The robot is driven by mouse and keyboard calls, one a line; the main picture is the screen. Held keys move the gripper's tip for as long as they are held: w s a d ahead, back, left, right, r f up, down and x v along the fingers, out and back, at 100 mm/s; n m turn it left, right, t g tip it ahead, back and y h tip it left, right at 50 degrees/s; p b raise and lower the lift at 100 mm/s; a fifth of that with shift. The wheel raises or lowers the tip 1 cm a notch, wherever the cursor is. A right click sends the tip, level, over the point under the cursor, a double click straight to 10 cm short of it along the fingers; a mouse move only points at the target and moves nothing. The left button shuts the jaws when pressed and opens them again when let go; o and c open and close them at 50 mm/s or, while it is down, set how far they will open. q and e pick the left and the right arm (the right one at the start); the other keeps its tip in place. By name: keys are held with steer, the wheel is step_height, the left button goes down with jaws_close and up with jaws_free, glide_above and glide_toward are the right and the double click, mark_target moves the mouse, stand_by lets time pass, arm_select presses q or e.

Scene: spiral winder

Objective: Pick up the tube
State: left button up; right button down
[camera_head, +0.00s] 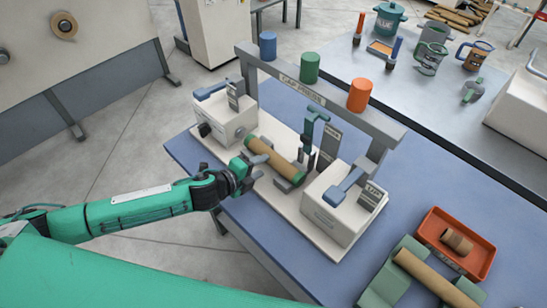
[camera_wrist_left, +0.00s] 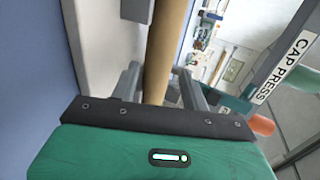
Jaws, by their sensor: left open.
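A brown cardboard tube (camera_head: 274,157) lies across a white-based press fixture on the blue table, between two white blocks, in the head view. My left gripper (camera_head: 253,168) is open beside the tube's near-left side. In the left wrist view the tube (camera_wrist_left: 168,45) runs up between the two spread fingers of the left gripper (camera_wrist_left: 160,85); I cannot tell whether they touch it. A second brown tube (camera_head: 432,277) lies on a green cradle (camera_head: 385,286) at the lower right. My right gripper is not in view.
A grey frame labelled CAP PRESS (camera_head: 300,88) stands over the fixture, with blue, green and orange cylinders on top. An orange tray (camera_head: 434,225) holds a short brown piece. A grey table (camera_head: 420,98) behind carries cups and pots.

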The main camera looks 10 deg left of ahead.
mark_target(270, 162)
arm_select(q)
steer(key=shift+w+d+f, duration=0.1)
steer(key=shift+w+d, duration=0.25)
steer(key=shift+w, duration=0.15)
steer(key=p+x, duration=0.1)
steer(key=x, duration=0.3)
steer(key=shift+f, duration=0.2)
steer(key=shift+a, duration=0.1)
steer(key=c, duration=0.6)
steer(key=shift+r, duration=0.1)
steer(key=shift+c, duration=0.2)
